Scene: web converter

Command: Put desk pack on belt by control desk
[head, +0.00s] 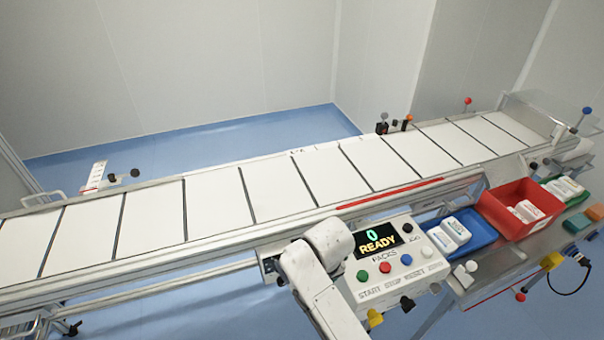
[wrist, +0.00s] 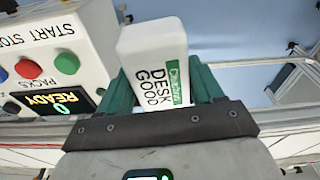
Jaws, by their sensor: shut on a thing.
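In the wrist view a white pack (wrist: 155,50) with black DESK GOOD lettering and a green label strip stands between the green fingers of my gripper (wrist: 163,85), which is shut on it. In the head view my arm covers the pack, and the gripper is mostly hidden beside the control desk (head: 410,262). The desk has a display reading 0 READY and coloured buttons; it also shows in the wrist view (wrist: 85,25). The belt (head: 213,207), white with dark cross lines, runs behind the desk. Its visible top is empty.
Right of the desk are a blue tray (head: 480,242) with white packs (head: 456,229), a red bin (head: 510,222) with packs, and a green tray (head: 565,192). Rails edge the belt. Knobbed posts (head: 382,125) stand at its far side.

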